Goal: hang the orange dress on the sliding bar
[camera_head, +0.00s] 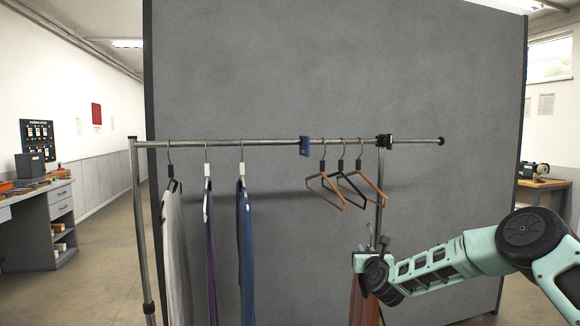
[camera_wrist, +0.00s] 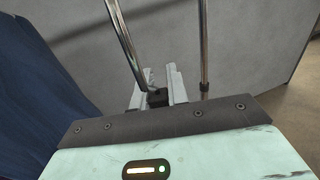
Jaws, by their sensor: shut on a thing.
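The orange dress (camera_head: 364,302) hangs low at the right on a hanger whose thin hook (camera_head: 370,230) points up. My gripper (camera_head: 366,262) is shut on the hanger's neck, just above the dress, below the rail's right part. In the wrist view my gripper's fingers (camera_wrist: 158,90) close around a dark block (camera_wrist: 157,98), seemingly that neck; the dress does not show there. The rail (camera_head: 270,143) runs across the grey panel, and its thinner bar end (camera_head: 415,141) sticks out to the right past a black clamp (camera_head: 384,141). The hook is well below the bar, apart from it.
White (camera_head: 174,240), purple (camera_head: 210,250) and blue (camera_head: 244,250) garments hang on the rail's left. Right of a blue marker (camera_head: 304,146), empty hangers (camera_head: 342,188) hang close together. A rack post (camera_head: 380,190) stands behind my gripper. The outer bar end is clear.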

